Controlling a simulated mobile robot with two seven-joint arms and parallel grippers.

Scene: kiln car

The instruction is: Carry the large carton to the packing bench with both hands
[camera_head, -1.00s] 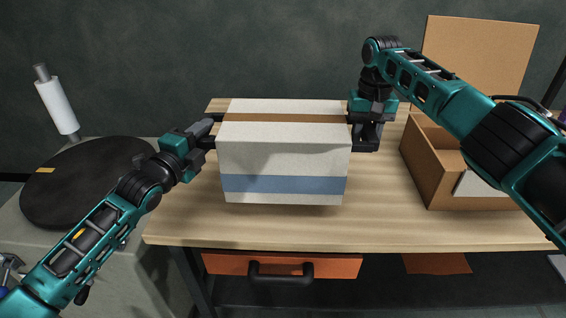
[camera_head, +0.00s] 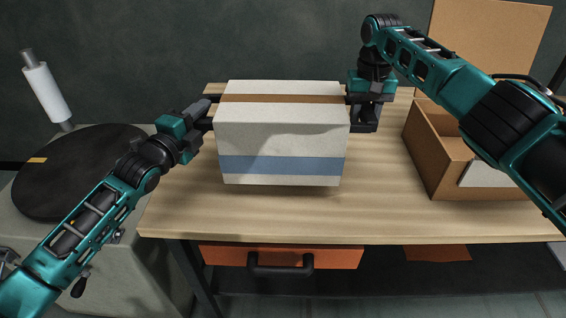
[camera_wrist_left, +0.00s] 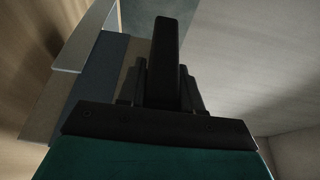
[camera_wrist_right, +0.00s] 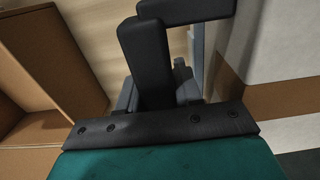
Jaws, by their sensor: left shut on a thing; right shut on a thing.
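The large carton (camera_head: 280,144) is white with a brown strip across the top and a blue band along its front. It is level at the packing bench (camera_head: 380,215), between my two grippers; I cannot tell for sure whether its underside touches the top. My left gripper (camera_head: 208,111) is shut on its left upper edge. My right gripper (camera_head: 355,110) is shut on its right side, near the brown strip. The carton's side with the brown strip also shows in the right wrist view (camera_wrist_right: 280,96). The carton hides both fingertips in part.
An open cardboard box (camera_head: 425,150) with its lid up stands at the right of the bench. A round black disc (camera_head: 70,180) and a white roll (camera_head: 46,92) are at the left. An orange drawer (camera_head: 225,257) is below the bench. Bare wood lies in front of the carton.

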